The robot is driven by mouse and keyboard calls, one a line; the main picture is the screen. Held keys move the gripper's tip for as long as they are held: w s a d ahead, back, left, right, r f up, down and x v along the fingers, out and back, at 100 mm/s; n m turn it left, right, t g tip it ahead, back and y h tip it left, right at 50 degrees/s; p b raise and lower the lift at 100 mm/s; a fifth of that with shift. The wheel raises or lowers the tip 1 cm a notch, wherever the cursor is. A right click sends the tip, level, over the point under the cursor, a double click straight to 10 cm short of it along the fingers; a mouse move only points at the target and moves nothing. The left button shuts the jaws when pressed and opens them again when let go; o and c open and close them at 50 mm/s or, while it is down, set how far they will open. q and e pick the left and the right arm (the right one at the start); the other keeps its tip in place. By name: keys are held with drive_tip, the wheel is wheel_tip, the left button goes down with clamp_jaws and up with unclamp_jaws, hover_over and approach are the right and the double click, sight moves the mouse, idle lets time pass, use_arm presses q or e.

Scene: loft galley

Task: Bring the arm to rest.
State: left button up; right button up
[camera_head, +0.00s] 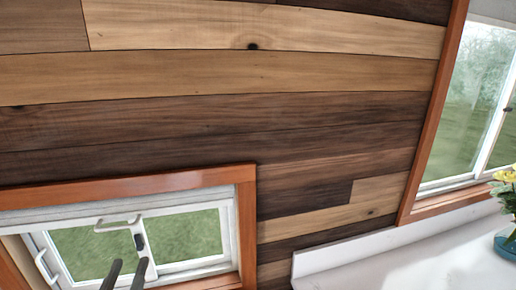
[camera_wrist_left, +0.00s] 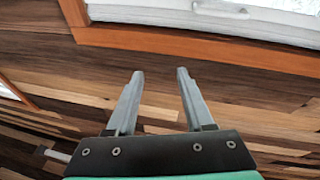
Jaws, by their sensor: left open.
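My left gripper (camera_head: 126,274) shows at the bottom left of the head view, in front of the lower window; only its two dark finger ends are in the picture. In the left wrist view the same gripper (camera_wrist_left: 160,75) is open, with a clear gap between its two grey fingers and nothing held. Behind the fingers is the wood-plank wall (camera_wrist_left: 235,95). My right gripper is in neither view.
The plank wall (camera_head: 200,120) fills most of the head view. A wood-framed window (camera_head: 245,225) is at lower left, another (camera_head: 424,130) at right. A white counter (camera_head: 400,265) at lower right holds a blue vase (camera_head: 507,245) with yellow flowers.

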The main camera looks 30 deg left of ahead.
use_arm(q)
drive_tip(key=d+r+m+t+h+p, duration=0.2)
drive_tip(key=d+r, duration=0.4)
drive_tip(key=r, duration=0.6)
drive_tip(key=d+r+m+t+h+p, duration=0.2)
drive_tip(key=d+r+h, duration=0.4)
drive_tip(key=r, duration=0.6)
drive_tip(key=d+r+m+t+h+p, duration=0.2)
drive_tip(key=d+r+m+t+h, duration=0.2)
drive_tip(key=r, duration=0.8)
drive_tip(key=shift+w+d+m+t+h+p, duration=0.35)
drive_tip(key=shift+d+t, duration=0.35)
drive_tip(key=shift+d, duration=0.45)
drive_tip(key=shift+s, duration=0.1)
wheel_tip(320, 180, down, 23)
drive_tip(key=b, duration=2.3)
